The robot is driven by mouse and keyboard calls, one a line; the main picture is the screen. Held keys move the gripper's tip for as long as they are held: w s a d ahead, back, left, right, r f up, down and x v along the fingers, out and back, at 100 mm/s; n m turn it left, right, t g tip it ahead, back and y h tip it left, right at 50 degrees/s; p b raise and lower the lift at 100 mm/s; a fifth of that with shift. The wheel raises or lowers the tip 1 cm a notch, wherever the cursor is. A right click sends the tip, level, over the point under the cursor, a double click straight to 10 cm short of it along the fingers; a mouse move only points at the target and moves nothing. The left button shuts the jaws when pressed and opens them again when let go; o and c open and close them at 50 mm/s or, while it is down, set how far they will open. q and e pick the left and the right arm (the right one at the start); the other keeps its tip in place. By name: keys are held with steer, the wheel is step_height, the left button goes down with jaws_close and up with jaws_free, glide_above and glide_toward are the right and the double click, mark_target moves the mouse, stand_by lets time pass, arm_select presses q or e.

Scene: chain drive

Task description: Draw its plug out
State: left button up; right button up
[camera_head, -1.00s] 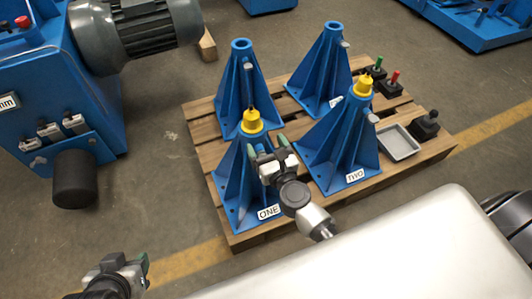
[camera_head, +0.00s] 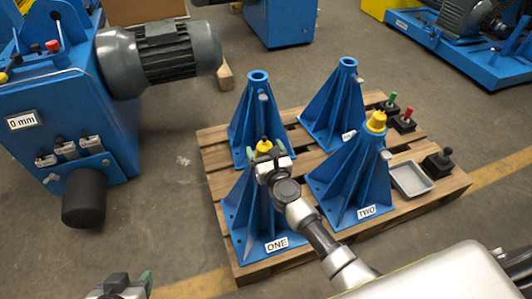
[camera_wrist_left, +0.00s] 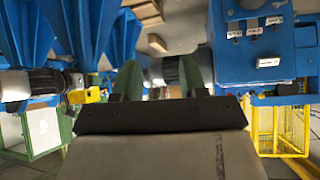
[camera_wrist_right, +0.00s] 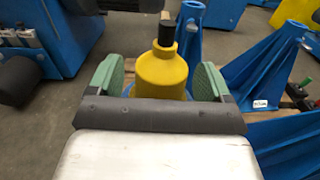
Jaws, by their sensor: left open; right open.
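A blue stand labelled ONE (camera_head: 262,218) stands at the front left of the pallet with a yellow plug (camera_head: 264,146) on its top. My right gripper (camera_head: 267,153) is at that plug, its green-padded fingers open. The right wrist view shows the yellow plug (camera_wrist_right: 160,72) with a black tip, upright between the two spread fingers, with gaps either side. A blue stand labelled TWO (camera_head: 350,178) carries another yellow plug (camera_head: 376,121). My left gripper (camera_head: 126,284) is low at the bottom left, open and empty; its fingers also frame only background in the left wrist view (camera_wrist_left: 160,75).
Two blue stands without yellow plugs (camera_head: 257,105) (camera_head: 338,95) stand behind on the wooden pallet (camera_head: 217,160). A grey tray (camera_head: 411,177), a black joystick-like piece (camera_head: 438,163) and green and red handled pieces (camera_head: 391,102) lie at right. A blue machine with motor (camera_head: 165,55) stands left.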

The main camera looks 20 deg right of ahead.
steer(key=shift+c, duration=0.3)
steer(key=c, duration=1)
steer(key=shift+r, duration=0.1)
